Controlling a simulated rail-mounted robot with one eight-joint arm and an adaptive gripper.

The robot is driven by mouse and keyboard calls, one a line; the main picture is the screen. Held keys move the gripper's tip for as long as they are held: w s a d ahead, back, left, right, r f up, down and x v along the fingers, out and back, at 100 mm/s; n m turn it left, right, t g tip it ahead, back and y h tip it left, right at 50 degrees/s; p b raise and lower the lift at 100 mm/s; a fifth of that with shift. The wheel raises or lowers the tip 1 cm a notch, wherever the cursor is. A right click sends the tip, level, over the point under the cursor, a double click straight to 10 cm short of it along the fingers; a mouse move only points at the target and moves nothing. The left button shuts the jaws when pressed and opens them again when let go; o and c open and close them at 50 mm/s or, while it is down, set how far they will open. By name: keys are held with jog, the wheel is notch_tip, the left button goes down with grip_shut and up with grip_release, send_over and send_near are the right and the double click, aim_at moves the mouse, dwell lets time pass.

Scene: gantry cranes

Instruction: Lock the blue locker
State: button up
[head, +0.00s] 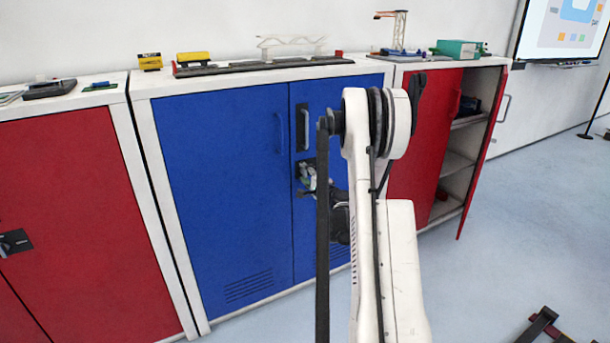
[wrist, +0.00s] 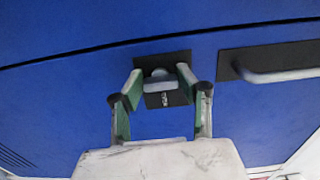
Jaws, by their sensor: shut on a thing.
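The blue locker (head: 228,190) stands against the wall, and both its doors look closed. Its blue surface fills most of the wrist view (wrist: 60,110). My gripper (head: 308,177) is at the right door, just below the handle plate, partly hidden behind my arm in the head view. In the wrist view, my gripper's green-padded fingers (wrist: 158,78) are shut on the grey lock knob (wrist: 160,86), one finger on each side. The knob sits on a small black lock plate (wrist: 176,98). A small metal piece shows just below the knob. The lock's exact state cannot be told.
A bar handle (wrist: 275,73) on a black plate lies right of the lock in the wrist view. A red locker (head: 70,210) stands to the left. Another red locker (head: 425,140) on the right has its door open. Models lie on top. The floor at right (head: 510,230) is mostly clear.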

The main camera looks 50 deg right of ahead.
dwell(0.3)
jog(key=o, duration=1.1)
jog(key=shift+o, duration=0.2)
jog(key=v, duration=1.2)
